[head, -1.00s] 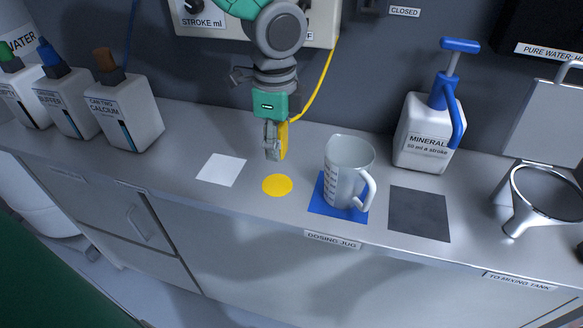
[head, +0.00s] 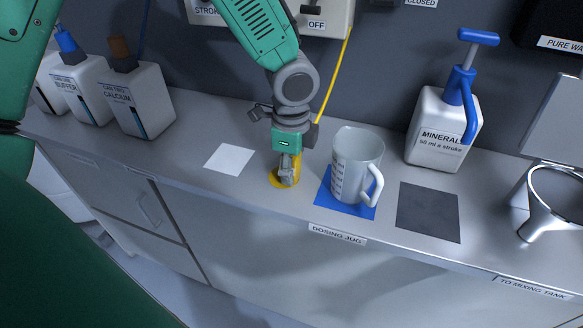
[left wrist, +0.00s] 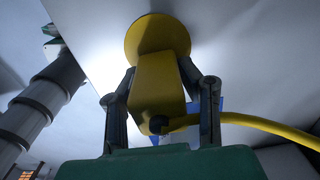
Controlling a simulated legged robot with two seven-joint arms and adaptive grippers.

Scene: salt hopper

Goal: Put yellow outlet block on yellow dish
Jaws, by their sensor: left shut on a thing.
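My left gripper (head: 287,179) points down over the yellow dish (head: 274,181), a flat round disc on the counter. It is shut on the yellow outlet block (head: 297,168), mostly hidden behind the fingers in the head view. In the left wrist view the block (left wrist: 157,88) sits between the two fingers, with its far end at the yellow dish (left wrist: 150,37). I cannot tell whether the block touches the dish. A yellow hose (left wrist: 250,122) runs from the block's near end. My right gripper is not in view.
The dosing jug (head: 352,168) stands on a blue mat (head: 324,196) just right of the gripper. A white square (head: 229,159) lies to the left. A dark square (head: 428,212), the minerals pump bottle (head: 437,135) and a funnel (head: 543,222) are further right. The counter's front edge is close.

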